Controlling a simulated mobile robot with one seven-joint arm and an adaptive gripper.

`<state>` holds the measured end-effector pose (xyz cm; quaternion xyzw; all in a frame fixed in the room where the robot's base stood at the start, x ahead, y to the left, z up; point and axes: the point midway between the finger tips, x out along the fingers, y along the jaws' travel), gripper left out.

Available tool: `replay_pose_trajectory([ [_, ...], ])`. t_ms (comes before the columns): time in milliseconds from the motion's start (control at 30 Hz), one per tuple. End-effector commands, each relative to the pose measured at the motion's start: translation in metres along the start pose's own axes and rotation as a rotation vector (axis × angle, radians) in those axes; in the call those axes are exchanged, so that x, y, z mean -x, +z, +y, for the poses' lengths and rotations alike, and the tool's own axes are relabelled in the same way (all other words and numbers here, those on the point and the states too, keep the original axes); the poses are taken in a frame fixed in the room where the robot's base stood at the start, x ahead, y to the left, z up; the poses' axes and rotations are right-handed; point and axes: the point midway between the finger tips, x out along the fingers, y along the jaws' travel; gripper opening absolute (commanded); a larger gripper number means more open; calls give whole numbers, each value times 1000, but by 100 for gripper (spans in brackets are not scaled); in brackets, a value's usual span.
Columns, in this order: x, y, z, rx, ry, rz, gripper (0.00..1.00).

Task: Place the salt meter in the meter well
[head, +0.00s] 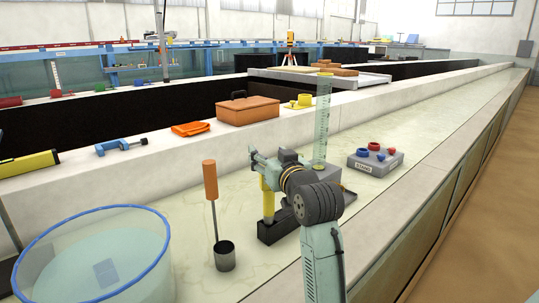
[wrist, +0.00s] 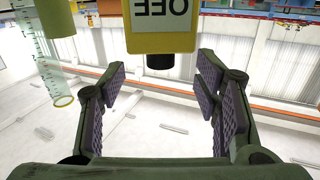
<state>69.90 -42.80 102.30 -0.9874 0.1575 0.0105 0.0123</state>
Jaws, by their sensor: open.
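The yellow salt meter (head: 268,200) stands upright by a black block (head: 281,229) on the pale bench. In the wrist view it appears upside down, with a lettered display (wrist: 163,9) and a black end (wrist: 160,62). My gripper (head: 258,163) is open at the top of the meter. In the wrist view, the fingers (wrist: 160,78) lie either side of the black end, with gaps on both sides. I cannot tell which thing is the meter well; the black block may be it. My wrist hides part of the area behind.
An orange-handled rod (head: 210,182) stands in a dark cup (head: 224,256) at left, near a blue-rimmed tank (head: 92,255). A tall graduated cylinder (head: 322,118) and a grey block (head: 375,163) with coloured rings stand behind. The bench farther back right is clear.

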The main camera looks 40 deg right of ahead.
Motion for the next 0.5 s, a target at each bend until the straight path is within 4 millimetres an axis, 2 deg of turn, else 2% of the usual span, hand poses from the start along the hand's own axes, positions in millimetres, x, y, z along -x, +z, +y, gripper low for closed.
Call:
replay_pose_trajectory([
  [167, 14, -1, 0, 0, 1, 5, 57],
  [500, 84, -1, 0, 1, 1, 7, 57],
])
